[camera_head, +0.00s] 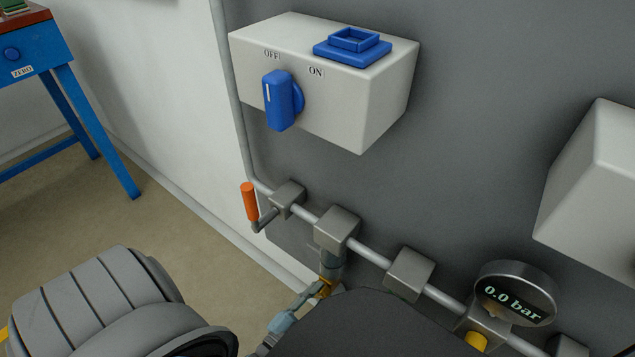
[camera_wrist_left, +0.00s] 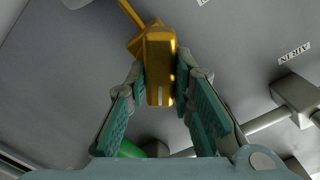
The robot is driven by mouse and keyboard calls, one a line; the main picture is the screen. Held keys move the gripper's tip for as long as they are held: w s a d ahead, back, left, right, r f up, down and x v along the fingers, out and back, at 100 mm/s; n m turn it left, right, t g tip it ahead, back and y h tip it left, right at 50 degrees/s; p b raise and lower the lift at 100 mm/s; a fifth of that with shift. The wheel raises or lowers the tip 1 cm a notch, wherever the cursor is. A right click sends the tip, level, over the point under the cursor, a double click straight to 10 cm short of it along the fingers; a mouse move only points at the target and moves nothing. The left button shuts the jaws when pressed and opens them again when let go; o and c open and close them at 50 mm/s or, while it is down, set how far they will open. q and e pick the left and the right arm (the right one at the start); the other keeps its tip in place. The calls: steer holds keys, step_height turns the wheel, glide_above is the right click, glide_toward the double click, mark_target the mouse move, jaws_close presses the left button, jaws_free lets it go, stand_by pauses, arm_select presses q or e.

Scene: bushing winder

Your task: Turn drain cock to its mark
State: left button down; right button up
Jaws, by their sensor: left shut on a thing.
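The drain cock appears to be the yellow handle (camera_wrist_left: 160,62). In the left wrist view it is a blocky yellow grip with a pale line near its lower end and a thin yellow arm at upper left. My left gripper (camera_wrist_left: 161,84) is shut on this grip, a green-padded finger on each side. In the head view only a small yellow part (camera_head: 326,287) shows at the fingers, under a grey pipe block (camera_head: 337,229); my dark arm covers much of the rest. I cannot make out the cock's mark. My right gripper is not in view.
A grey pipe with several blocks runs along the dark panel. An orange-handled lever (camera_head: 249,202) is at left. A round gauge (camera_head: 515,293) reads 0.0 bar. Above is a switch box (camera_head: 330,85) with a blue knob (camera_head: 280,100) near OFF. A blue table (camera_head: 40,50) stands far left.

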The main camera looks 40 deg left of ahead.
arm_select(q)
steer(key=m, duration=0.5)
steer(key=shift+d+f, duration=0.1)
steer(key=m, duration=0.5)
steer(key=shift+f+m, duration=0.15)
steer(key=shift+m, duration=0.15)
steer(key=c, duration=1.4)
jaws_free()
steer(key=s, duration=1.2)
steer(key=shift+d, duration=0.15)
